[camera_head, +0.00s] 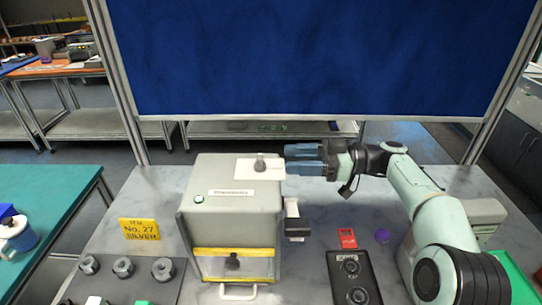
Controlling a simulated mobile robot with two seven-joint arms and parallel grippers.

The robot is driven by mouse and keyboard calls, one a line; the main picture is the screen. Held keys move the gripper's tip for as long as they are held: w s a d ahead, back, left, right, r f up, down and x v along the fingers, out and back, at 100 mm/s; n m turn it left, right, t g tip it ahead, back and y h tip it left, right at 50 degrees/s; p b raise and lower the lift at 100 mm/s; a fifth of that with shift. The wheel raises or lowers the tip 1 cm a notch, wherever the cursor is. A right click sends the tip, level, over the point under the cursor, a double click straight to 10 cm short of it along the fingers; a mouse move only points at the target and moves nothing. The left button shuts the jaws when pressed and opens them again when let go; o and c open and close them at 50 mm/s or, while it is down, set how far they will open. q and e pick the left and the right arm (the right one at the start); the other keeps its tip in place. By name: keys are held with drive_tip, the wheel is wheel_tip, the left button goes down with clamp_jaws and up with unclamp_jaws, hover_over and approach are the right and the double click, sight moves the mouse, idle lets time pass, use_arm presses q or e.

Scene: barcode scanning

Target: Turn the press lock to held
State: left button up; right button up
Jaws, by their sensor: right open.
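My right gripper (294,158) comes in from the right at about the knob's height in the picture. Its blue fingers point left, open and empty, with a small gap to the knob. My left gripper is not in view.
A white and black part (294,222) sticks out from the press's right side. A black two-dial box (355,277), a red item (347,238) and a purple ball (382,236) lie to the right. A yellow sign (139,229) and grey rings (123,267) are at left.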

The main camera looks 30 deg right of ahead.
sight(271, 169)
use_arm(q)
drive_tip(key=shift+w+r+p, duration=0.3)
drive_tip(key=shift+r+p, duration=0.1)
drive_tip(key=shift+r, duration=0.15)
use_arm(e)
drive_tip(key=x, duration=0.6)
drive_tip(key=shift+d, duration=0.1)
